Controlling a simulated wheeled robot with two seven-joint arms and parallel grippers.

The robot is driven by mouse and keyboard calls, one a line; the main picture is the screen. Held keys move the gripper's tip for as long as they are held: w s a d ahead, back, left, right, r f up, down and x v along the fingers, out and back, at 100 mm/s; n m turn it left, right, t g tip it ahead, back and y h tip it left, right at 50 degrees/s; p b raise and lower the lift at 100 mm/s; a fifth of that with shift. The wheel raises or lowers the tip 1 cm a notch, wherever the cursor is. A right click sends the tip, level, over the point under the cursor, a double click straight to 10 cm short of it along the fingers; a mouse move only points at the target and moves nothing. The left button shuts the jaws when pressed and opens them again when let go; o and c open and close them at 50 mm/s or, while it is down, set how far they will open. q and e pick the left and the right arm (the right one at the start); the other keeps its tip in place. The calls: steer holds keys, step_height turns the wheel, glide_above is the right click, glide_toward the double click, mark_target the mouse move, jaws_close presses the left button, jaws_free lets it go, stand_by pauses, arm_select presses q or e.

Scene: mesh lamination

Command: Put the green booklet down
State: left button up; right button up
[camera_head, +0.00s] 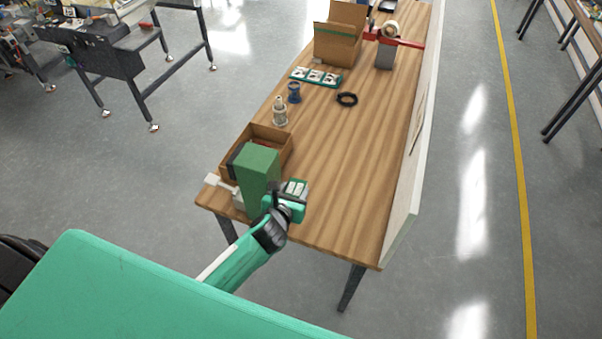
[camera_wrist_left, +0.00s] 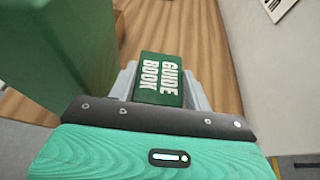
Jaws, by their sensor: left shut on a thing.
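The green booklet (camera_wrist_left: 160,78) with white "GUIDE BOOK" lettering is between the grey fingers of my left gripper in the left wrist view. My left gripper (camera_head: 293,194) is shut on it. In the head view the booklet (camera_head: 296,187) shows small at the gripper's tip, over the near left part of the wooden table (camera_head: 335,180). Wood surface shows beyond the booklet in the wrist view; I cannot tell whether the booklet touches it. My right gripper is not in view.
A tall green block (camera_head: 260,168) stands just left of my gripper, before an open cardboard box (camera_head: 270,133). A bottle (camera_head: 280,112), a blue spool (camera_head: 294,92), a black ring (camera_head: 347,99) and another carton (camera_head: 338,40) are farther back. The table's near right is clear; a pale panel (camera_head: 415,150) edges it.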

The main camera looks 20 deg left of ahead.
arm_select(q)
steer(key=s+a+r, duration=0.1)
steer(key=s+r, duration=1)
steer(key=s, duration=0.1)
steer(key=shift+a, duration=0.15)
